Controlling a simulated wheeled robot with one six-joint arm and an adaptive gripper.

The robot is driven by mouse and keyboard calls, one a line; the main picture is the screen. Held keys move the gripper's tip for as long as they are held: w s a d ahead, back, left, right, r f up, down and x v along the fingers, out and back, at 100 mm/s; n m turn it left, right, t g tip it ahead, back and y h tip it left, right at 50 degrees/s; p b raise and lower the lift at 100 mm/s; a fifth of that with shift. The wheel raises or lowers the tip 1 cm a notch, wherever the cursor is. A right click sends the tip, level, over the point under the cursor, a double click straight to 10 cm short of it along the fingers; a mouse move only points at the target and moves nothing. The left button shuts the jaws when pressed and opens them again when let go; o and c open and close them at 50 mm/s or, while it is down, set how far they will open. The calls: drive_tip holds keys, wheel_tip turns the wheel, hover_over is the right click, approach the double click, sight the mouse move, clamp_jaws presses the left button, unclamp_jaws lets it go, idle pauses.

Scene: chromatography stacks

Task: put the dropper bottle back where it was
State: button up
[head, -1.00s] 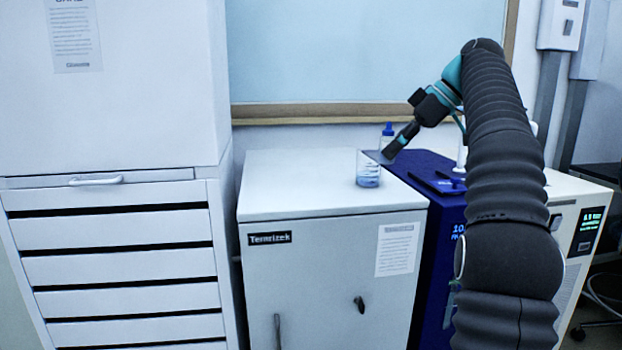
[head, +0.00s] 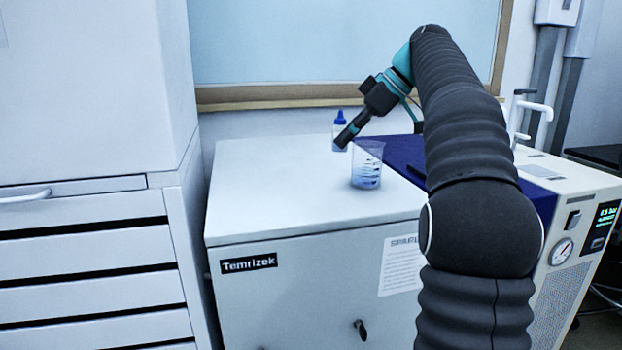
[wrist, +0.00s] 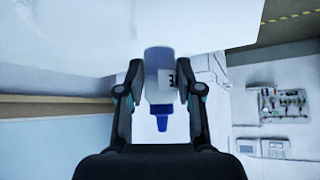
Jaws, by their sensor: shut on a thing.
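The dropper bottle (head: 339,122) has a clear-white body and a blue nozzle cap. In the head view it is upright at my gripper's fingertips (head: 343,139), over the back part of the white cabinet top. In the wrist view the bottle (wrist: 160,88) lies between both fingers (wrist: 163,92), with its blue tip toward the palm and a small dark-marked label on its side. My gripper is shut on it. I cannot tell whether its base touches the cabinet top.
A clear beaker (head: 367,168) with blue markings stands on the white cabinet top (head: 270,190), close in front and right of the bottle. The cabinet top to the left is clear. A dark blue unit (head: 400,150) and a beige instrument (head: 572,205) stand to the right.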

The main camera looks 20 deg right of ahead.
drive_tip(key=a+f, duration=0.1)
drive_tip(key=a, duration=0.1)
drive_tip(key=a+f+b, duration=0.1)
drive_tip(key=a+f, duration=0.1)
drive_tip(key=a, duration=0.1)
drive_tip(key=a+f, duration=0.1)
drive_tip(key=a, duration=0.1)
drive_tip(key=shift+s+a+f, duration=0.25)
drive_tip(key=shift+a+f, duration=0.05)
drive_tip(key=shift+f+b, duration=0.55)
drive_tip(key=shift+f, duration=1.45)
drive_tip(key=shift+f, duration=0.15)
drive_tip(key=o, duration=0.6)
drive_tip(key=shift+r, duration=0.3)
drive_tip(key=p+v, duration=0.1)
drive_tip(key=v, duration=1)
drive_tip(key=shift+s+d+r+p, duration=0.2)
drive_tip(key=shift+d+r+p, duration=0.1)
drive_tip(key=shift+p, duration=0.1)
